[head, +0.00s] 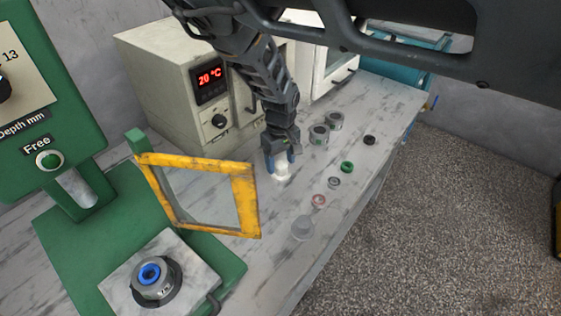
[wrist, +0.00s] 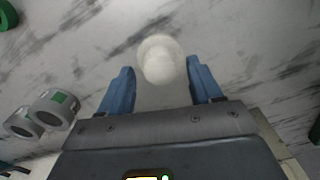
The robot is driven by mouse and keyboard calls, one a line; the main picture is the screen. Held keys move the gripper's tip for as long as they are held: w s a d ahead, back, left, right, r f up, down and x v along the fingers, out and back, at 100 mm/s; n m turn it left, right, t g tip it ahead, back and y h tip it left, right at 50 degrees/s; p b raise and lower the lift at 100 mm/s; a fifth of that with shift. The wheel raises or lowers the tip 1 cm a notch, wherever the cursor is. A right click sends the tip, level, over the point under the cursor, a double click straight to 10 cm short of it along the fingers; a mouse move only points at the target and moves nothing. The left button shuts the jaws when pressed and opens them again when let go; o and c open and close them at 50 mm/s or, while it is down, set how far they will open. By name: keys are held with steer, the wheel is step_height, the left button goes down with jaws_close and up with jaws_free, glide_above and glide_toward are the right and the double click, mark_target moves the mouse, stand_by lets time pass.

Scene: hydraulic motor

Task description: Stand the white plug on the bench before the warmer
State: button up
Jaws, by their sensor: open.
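The white plug (head: 282,171) stands upright on the grey marbled bench (head: 290,260) in front of the warmer (head: 170,85), a cream box whose display reads 20 °C. In the wrist view the plug (wrist: 160,60) is a round white knob on a wider base, just beyond and between the blue fingertips. My gripper (head: 280,158) points down over the plug. In the wrist view my gripper (wrist: 162,80) is open, with a gap between each finger and the plug. In the head view the fingers partly cover the plug.
Grey metal rings (head: 319,134) stand to the right of the plug, with a green ring (head: 347,167), a black ring (head: 369,140) and a red ring (head: 319,200) nearby. A yellow-framed guard (head: 245,205) of the green press (head: 130,235) is close on the left.

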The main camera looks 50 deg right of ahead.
mark_target(280, 164)
step_height(280, 164, up, 11)
steer(key=b, duration=0.1)
steer(key=shift+r, duration=0.15)
